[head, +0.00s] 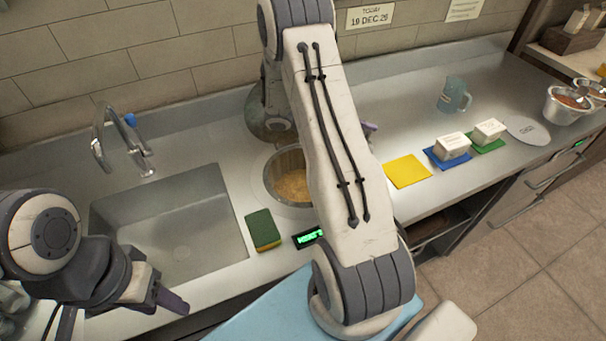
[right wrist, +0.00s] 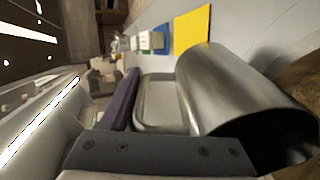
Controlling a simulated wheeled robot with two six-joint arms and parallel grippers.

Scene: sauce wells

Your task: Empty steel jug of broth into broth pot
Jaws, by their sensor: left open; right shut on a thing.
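The broth pot (head: 283,160) is set in the counter in the head view, with brownish contents showing; my right arm covers its right side. The steel jug (right wrist: 235,85) is in the right wrist view, and its handle (right wrist: 158,102) is at my right gripper (right wrist: 130,115), which is shut on it. The jug's dark mouth faces the lower right, close to a brown round surface at the right edge. I cannot tell how much broth is in the jug. In the head view my right arm hides the jug. My left gripper (head: 160,296) is open and empty at the sink's front edge.
The sink (head: 180,235) and faucet (head: 115,140) are at left. A sponge (head: 263,231) and lit display (head: 309,237) lie before the pot. To the right are a yellow mat (head: 407,171), two white tubs on mats, a mug (head: 453,94) and sauce bowls (head: 568,105).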

